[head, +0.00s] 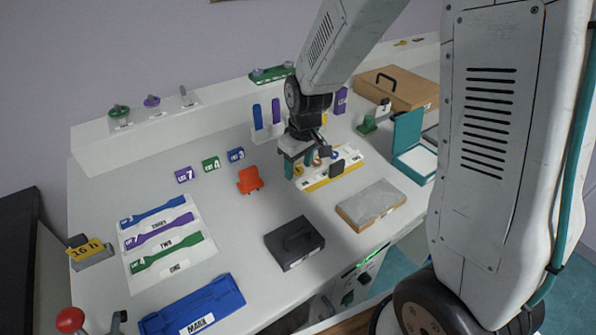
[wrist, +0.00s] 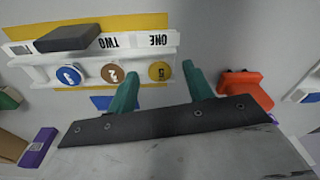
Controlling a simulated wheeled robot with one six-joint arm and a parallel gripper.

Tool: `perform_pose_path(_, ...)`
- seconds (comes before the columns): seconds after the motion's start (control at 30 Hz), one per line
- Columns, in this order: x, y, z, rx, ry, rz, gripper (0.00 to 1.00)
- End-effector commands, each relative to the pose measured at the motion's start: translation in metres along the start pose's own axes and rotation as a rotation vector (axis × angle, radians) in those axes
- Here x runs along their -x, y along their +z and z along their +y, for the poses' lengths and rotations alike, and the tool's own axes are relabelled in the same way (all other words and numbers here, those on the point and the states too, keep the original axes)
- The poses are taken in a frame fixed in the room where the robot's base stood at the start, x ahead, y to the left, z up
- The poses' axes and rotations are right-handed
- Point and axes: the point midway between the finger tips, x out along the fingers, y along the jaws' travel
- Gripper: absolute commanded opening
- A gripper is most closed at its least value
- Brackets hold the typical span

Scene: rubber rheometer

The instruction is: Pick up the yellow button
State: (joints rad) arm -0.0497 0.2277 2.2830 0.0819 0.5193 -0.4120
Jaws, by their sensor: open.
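The yellow button (wrist: 159,71) is a round disc with a dark mark, at the end of a row on a white holder (wrist: 50,76). In the wrist view it appears between the tips of my open, empty gripper (wrist: 161,72). I cannot tell how far the tips are above it. A brown button (wrist: 113,73) and a blue button (wrist: 68,76) sit beside it in the row.
An orange object (head: 249,179) stands left of my gripper, close to one finger in the wrist view (wrist: 245,88). A dark block (head: 337,167) rests on the holder's yellow-edged base. A grey slab (head: 371,205) and black box (head: 294,242) lie in front. Purple and blue pieces stand behind.

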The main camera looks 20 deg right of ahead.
Motion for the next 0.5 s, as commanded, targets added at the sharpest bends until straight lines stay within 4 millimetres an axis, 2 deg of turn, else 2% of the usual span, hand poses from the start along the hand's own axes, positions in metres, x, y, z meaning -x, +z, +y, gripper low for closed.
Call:
perform_pose_path(0.2, -0.0007, -0.0002, 0.0000, 0.000, 0.000, 0.001, 0.51)
perform_pose_path(0.37, -0.0005, -0.0002, 0.0000, 0.000, 0.000, 0.001, 0.07)
perform_pose_path(0.4, -0.0005, -0.0002, 0.0000, 0.000, 0.000, 0.001, 0.04)
perform_pose_path(0.5, -0.0005, -0.0002, 0.0000, 0.000, 0.000, 0.001, 0.04)
